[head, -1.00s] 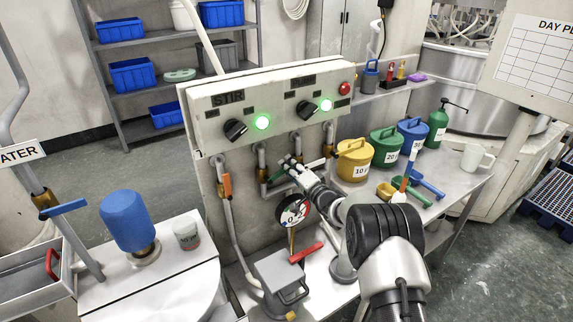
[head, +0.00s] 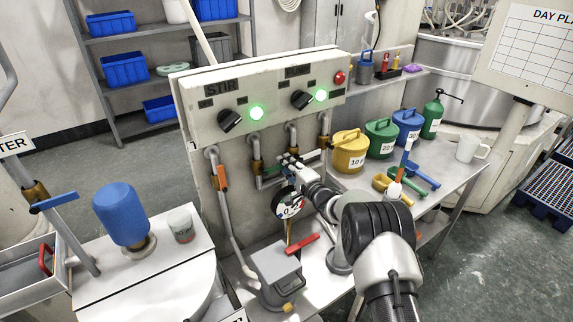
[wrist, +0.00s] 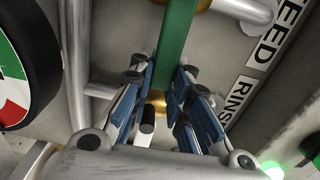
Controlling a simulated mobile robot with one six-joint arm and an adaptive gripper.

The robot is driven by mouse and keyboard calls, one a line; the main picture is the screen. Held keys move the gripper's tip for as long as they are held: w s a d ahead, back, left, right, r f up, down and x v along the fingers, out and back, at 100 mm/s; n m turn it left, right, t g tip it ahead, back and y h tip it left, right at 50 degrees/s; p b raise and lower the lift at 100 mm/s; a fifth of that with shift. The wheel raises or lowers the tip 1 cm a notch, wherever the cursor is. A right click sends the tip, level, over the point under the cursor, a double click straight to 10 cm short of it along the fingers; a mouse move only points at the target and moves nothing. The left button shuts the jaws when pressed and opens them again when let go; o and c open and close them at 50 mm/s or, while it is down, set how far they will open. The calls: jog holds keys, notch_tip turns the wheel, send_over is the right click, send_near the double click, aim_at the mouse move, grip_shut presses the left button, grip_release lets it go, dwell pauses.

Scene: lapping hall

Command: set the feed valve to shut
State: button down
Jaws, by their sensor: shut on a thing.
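My gripper (head: 285,160) is at the pipework under the control box, and in the wrist view (wrist: 160,95) its blue-padded fingers are shut on a green valve lever (wrist: 177,45). The lever runs up between the fingers toward a brass fitting (wrist: 197,4). A FEED label (wrist: 277,33) and a RINSE label (wrist: 238,103) are on the panel to the right. In the head view the fingers and arm partly hide the lever, so its exact angle is hard to tell there.
A round gauge (head: 287,204) is just below the gripper. An orange-handled valve (head: 221,179) is on the left pipe. The control box (head: 265,90) with lit green lamps overhangs the pipes. A grey box (head: 277,268) with a red lever (head: 302,244) stands below. Yellow can (head: 349,152) is right.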

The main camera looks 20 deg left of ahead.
jog(key=c, duration=1.5)
grip_release()
jog(key=v, duration=1.2)
